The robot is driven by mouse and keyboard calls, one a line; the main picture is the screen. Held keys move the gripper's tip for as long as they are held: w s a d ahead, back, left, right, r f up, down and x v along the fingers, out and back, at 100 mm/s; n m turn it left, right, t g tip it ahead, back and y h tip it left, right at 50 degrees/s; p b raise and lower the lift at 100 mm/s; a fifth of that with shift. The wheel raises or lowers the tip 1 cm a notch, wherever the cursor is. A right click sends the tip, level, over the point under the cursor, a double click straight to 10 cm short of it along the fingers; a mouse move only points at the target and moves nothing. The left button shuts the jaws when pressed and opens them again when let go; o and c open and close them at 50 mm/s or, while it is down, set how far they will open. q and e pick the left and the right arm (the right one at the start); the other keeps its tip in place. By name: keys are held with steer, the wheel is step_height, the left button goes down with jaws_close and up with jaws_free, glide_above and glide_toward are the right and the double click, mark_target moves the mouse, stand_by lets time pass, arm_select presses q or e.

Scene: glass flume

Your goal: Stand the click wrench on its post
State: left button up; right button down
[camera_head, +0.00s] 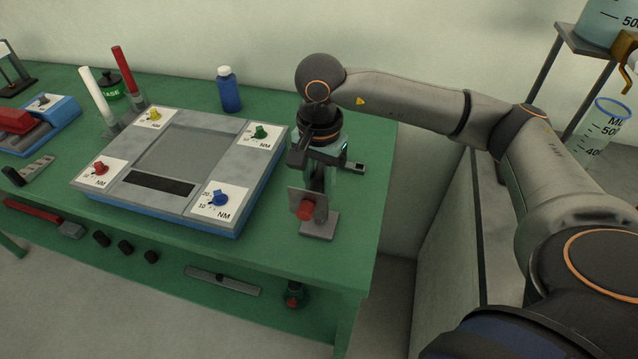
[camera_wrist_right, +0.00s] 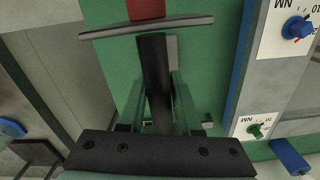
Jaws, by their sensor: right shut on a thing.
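My right gripper (camera_head: 318,168) reaches down over the right end of the green bench. In the right wrist view its fingers (camera_wrist_right: 160,108) are shut on a dark bar (camera_wrist_right: 154,70), seemingly the click wrench. A grey plate (camera_wrist_right: 105,33) crosses the bar's far end, with a red part (camera_wrist_right: 147,8) beyond it. The head view shows this plate (camera_head: 296,198) and red part (camera_head: 305,210) below the gripper, on its near side. A grey base (camera_head: 318,228) lies just below; I cannot tell whether the tool touches it. No separate post is clear to me. My left gripper is out of view.
A grey-and-blue panel (camera_head: 190,150) with coloured dials stands left of the gripper. A blue bottle (camera_head: 229,92) is behind it. White (camera_head: 97,92) and red (camera_head: 129,72) rods stand at the back left. A grey bar (camera_head: 357,166) lies right of the gripper, near the bench edge.

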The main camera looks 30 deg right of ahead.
steer(key=shift+f+b, duration=1)
steer(key=shift+f, duration=0.05)
steer(key=c, duration=0.8)
jaws_free()
steer(key=shift+o, duration=1.4)
step_height(320, 180, up, 11)
steer(key=shift+r, duration=0.8)
